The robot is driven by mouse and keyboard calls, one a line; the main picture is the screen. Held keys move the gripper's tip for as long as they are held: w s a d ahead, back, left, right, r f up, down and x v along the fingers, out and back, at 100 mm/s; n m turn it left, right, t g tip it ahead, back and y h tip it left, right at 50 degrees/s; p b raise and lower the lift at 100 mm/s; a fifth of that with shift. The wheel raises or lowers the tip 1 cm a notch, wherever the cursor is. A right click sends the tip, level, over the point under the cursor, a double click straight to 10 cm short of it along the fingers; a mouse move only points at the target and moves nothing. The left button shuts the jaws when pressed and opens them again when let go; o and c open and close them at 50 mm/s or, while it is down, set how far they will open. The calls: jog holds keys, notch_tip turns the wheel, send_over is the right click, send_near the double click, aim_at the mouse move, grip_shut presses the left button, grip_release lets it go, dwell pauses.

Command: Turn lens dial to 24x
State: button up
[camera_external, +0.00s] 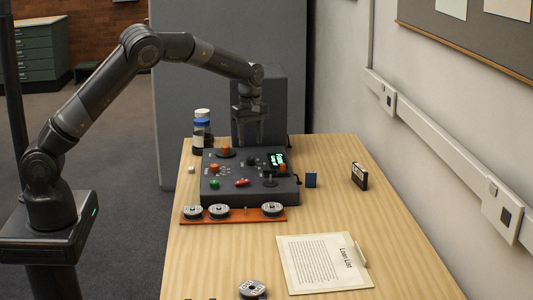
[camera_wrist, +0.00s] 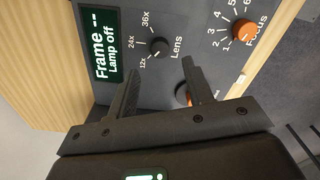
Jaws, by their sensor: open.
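The lens dial is a small black knob (camera_wrist: 159,46) with 12x, 24x and 36x marks beside it. I cannot tell clearly which mark its pointer faces. The dial also shows on the dark console (camera_external: 232,193) in the external view (camera_external: 251,161). My gripper (camera_wrist: 161,62) is open and empty, its two fingers spread on either side of the dial in the wrist view. In the external view my gripper (camera_external: 250,143) points down above the back of the console. The lit display (camera_wrist: 103,55) reads "Frame --" and "Lamp off".
The orange focus knob (camera_wrist: 243,30) sits right of the lens dial. Another orange knob (camera_external: 226,151) stands near the console's back edge. Bottles (camera_external: 202,130) stand behind it. A red tray (camera_external: 233,214) with reels lies in front, and a clipboard (camera_external: 322,263) lies nearer.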

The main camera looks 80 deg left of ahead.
aim_at(251, 159)
notch_tip(251, 159, down, 6)
jog(key=shift+f, duration=0.2)
jog(key=c, duration=1)
jog(key=shift+m, duration=0.4)
jog(key=m, duration=0.4)
jog(key=shift+m, duration=0.4)
jog(key=m, duration=0.5)
jog(key=shift+m, duration=0.3)
